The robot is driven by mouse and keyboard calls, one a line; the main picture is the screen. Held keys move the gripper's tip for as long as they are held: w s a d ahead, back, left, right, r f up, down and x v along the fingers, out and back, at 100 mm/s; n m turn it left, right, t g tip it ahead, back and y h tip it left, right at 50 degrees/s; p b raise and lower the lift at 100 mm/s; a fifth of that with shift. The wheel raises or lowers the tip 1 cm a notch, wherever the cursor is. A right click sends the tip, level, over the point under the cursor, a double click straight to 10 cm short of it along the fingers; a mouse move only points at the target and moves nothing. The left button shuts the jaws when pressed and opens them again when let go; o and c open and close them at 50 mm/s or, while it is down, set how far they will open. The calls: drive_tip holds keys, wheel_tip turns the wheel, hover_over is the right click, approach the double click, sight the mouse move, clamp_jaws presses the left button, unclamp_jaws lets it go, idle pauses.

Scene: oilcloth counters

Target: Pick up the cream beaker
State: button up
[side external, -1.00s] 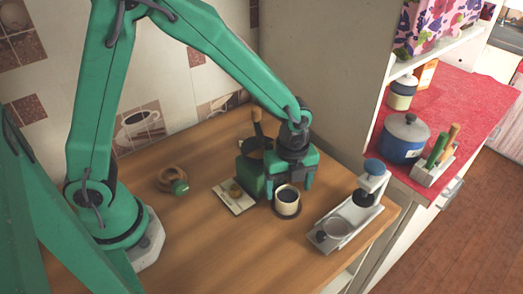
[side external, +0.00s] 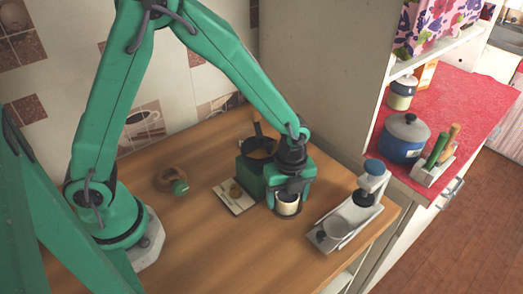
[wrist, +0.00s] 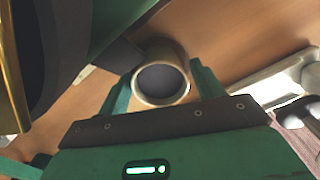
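A green box (side external: 250,178) stands close left of my gripper, with a small card-like board (side external: 235,198) in front. A grey-and-white press-like device (side external: 347,222) stands to the right. A brown ring with a green knob (side external: 172,181) lies further left. The front counter is clear.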

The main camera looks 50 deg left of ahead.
drive_tip(key=c, duration=0.8)
drive_tip(key=shift+o, duration=0.2)
drive_tip(key=shift+r, duration=0.15)
drive_tip(key=shift+r, duration=0.9)
wheel_tip(320, 180, up, 2)
drive_tip(key=shift+r, duration=0.2)
drive_tip(key=s+d+r, duration=0.6)
drive_tip(key=s+d, duration=0.1)
drive_tip(key=s, duration=0.2)
drive_tip(key=shift+s+r, duration=0.15)
drive_tip(key=shift+r, duration=0.1)
